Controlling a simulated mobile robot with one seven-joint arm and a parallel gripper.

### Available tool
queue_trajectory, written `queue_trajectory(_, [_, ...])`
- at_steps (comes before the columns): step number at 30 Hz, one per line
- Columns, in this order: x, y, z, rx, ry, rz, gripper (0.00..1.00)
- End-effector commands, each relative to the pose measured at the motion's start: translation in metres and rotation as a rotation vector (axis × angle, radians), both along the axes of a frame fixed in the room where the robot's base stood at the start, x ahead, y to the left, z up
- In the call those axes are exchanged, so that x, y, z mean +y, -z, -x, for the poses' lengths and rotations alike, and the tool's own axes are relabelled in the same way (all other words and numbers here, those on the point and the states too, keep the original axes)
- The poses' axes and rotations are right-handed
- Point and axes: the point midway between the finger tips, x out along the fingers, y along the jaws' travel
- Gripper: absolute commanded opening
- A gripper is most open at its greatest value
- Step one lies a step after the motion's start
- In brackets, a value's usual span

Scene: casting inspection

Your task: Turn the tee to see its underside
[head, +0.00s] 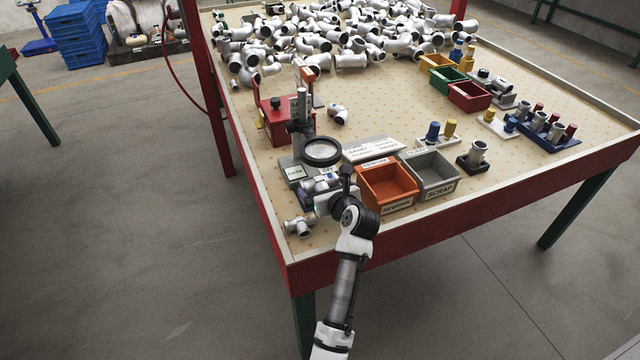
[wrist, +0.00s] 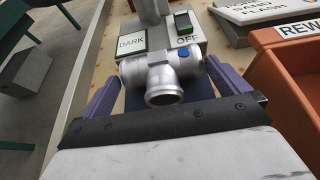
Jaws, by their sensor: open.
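A grey metal tee (wrist: 163,82) lies right in front of my gripper in the wrist view, one round open end facing the camera and a blue dot on its right arm. My gripper (wrist: 161,74) is open, with one purple finger on each side of the tee. I cannot tell whether either finger touches it. In the head view my gripper (head: 318,192) is low at the inspection stand, below the round magnifier (head: 321,151), and largely hides the tee (head: 322,182). The tee's underside is hidden.
The stand carries a DARK panel (wrist: 131,43) and a green OFF switch (wrist: 184,22). An orange REWORK bin (head: 388,187) stands close on the right, then a grey SCRAP bin (head: 431,176). Another fitting (head: 300,225) lies near the table's front left corner. Many fittings are heaped at the back.

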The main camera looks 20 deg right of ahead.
Motion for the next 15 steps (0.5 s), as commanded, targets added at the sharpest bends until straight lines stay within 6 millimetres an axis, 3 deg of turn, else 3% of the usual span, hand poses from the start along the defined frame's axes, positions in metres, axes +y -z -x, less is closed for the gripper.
queue_trajectory(9, [0.0001, 0.0034, -0.0068, 0.000, 0.001, 0.000, 1.00])
queue_trajectory(15, [0.0001, 0.0035, -0.0066, 0.000, 0.001, 0.000, 0.75])
